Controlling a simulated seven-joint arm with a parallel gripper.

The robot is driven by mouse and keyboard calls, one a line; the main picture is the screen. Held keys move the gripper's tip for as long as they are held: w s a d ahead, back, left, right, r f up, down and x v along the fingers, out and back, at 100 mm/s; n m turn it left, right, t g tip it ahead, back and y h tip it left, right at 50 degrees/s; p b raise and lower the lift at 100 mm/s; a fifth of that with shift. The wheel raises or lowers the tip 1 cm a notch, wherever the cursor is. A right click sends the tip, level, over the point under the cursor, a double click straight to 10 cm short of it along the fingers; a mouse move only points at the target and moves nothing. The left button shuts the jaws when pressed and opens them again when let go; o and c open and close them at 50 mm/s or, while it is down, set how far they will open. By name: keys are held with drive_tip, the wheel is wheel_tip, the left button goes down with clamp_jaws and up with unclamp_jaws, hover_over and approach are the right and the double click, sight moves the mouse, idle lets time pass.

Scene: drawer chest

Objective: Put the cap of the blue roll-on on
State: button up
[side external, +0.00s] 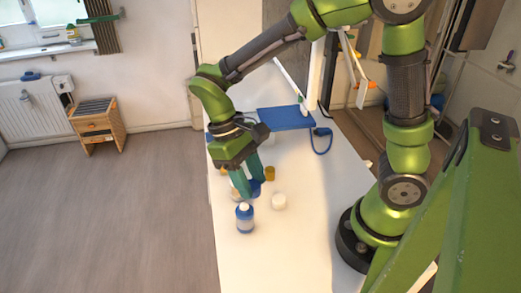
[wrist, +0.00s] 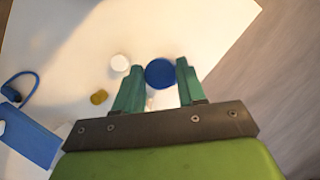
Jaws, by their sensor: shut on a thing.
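The blue roll-on (side external: 244,218) stands upright near the front left edge of the white table in the side view. It has a blue body with a pale band. My gripper (side external: 252,190) points down just behind and above it. The gripper is shut on a blue cap (side external: 255,185), which shows as a round blue disc between the fingertips (wrist: 160,82) in the wrist view. The cap (wrist: 160,73) is apart from the roll-on in the side view. In the wrist view I cannot make out the roll-on; the cap may hide it.
A white round object (side external: 278,201) stands right of the gripper, and a mustard-brown one (side external: 269,173) behind it. A pale object (side external: 235,194) is partly hidden by the fingers. A blue platform (side external: 286,118) stands at the back. The table front (side external: 275,260) is clear.

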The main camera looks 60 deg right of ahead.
sight(246, 205)
drive_tip(key=shift+w+a+r, duration=0.2)
drive_tip(key=shift+w+r, duration=0.2)
drive_tip(key=shift+w, duration=0.1)
drive_tip(key=shift+w+a+r, duration=0.15)
drive_tip(key=shift+w+r, duration=0.2)
drive_tip(key=shift+w, duration=0.15)
drive_tip(key=shift+r, duration=0.1)
drive_tip(key=shift+s, duration=0.1)
drive_tip(key=shift+f, duration=2.5)
drive_tip(key=shift+f, duration=1.3)
drive_tip(key=o, duration=1.1)
